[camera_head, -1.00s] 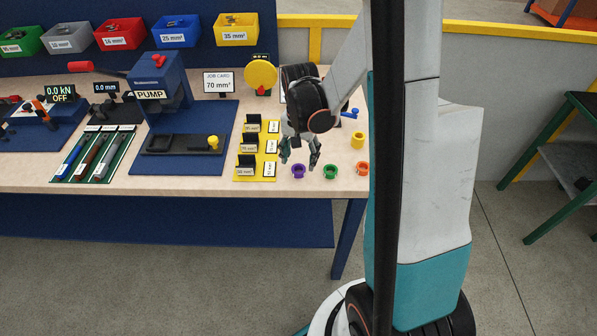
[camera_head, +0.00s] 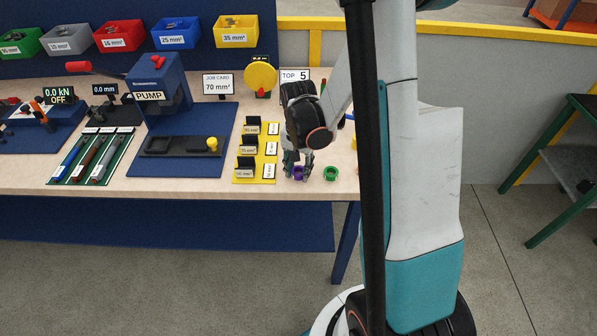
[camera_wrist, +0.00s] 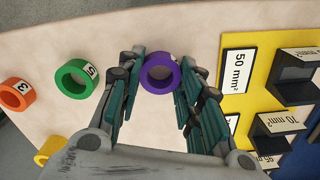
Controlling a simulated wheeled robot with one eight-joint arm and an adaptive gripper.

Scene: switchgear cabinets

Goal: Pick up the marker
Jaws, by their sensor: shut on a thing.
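The markers are small coloured rings on the table. My gripper (camera_head: 298,165) reaches down at the table's front right and is shut on the purple ring (camera_head: 298,177). In the wrist view my gripper (camera_wrist: 159,80) has one finger on each side of the purple ring (camera_wrist: 160,89), near the fingertips. It appears at table level; I cannot tell if it is lifted. A green ring (camera_head: 331,178) marked 5 stands just to the right; it also shows in the wrist view (camera_wrist: 75,96). An orange ring marked 3 (camera_wrist: 7,93) and a yellow ring (camera_wrist: 46,157) lie farther off.
A yellow rack (camera_head: 241,179) with black holders and size labels stands close left of my gripper. A card reading TOP 5 (camera_head: 294,74) stands behind. The blue pump press (camera_head: 160,92) is farther left. My arm hides the table's right end.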

